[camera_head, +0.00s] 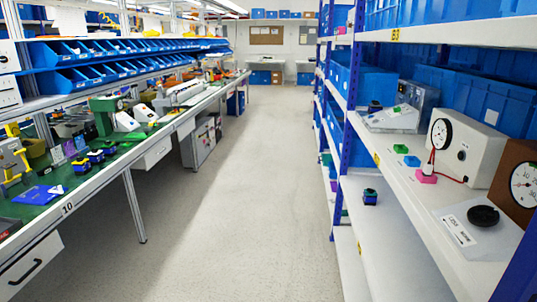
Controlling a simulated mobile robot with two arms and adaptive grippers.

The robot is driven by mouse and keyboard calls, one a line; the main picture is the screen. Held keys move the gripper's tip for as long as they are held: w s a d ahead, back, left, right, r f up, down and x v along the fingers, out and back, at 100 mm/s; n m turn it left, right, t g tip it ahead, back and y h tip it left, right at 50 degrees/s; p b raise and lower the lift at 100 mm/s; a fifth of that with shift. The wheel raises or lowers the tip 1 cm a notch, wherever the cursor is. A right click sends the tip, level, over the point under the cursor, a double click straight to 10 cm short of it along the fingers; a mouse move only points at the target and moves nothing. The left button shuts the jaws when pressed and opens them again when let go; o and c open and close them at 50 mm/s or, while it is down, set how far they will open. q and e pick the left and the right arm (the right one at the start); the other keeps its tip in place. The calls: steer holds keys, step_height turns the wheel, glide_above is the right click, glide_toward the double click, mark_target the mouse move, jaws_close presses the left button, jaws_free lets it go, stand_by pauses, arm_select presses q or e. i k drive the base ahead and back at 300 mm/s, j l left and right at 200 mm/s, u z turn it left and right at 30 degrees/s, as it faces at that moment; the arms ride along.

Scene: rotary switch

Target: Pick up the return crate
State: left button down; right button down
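No thing in view is clearly marked as the return crate. Several blue crates stand on the right shelf rack, including a large one (470,112) behind the instruments and another (366,84) farther along. Smaller blue bins (70,80) line the raised shelves over the left workbench. I cannot tell whether any of these is the return crate. Neither of my grippers shows in the head view.
A clear grey floor aisle (225,190) runs between the left workbench (100,178) and the right shelf rack (415,183). A black knob (483,215) and a white gauge box (468,147) sit on the rack. A bench leg (135,207) borders the aisle.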

mark_target(332, 173)
steer(key=i, duration=1.85)
steer(key=i+z, duration=0.1)
steer(key=i, duration=0.5)
steer(key=i+j, duration=0.2)
steer(key=i, duration=0.4)
steer(key=i+j+z, duration=0.15)
steer(key=i, duration=0.45)
steer(key=i+j+z, duration=0.15)
steer(key=i+z, duration=0.2)
steer(key=i+j+z, duration=0.3)
steer(key=i, duration=0.15)
steer(key=i+j+z, duration=0.35)
steer(key=z, duration=0.8)
steer(key=j, duration=0.1)
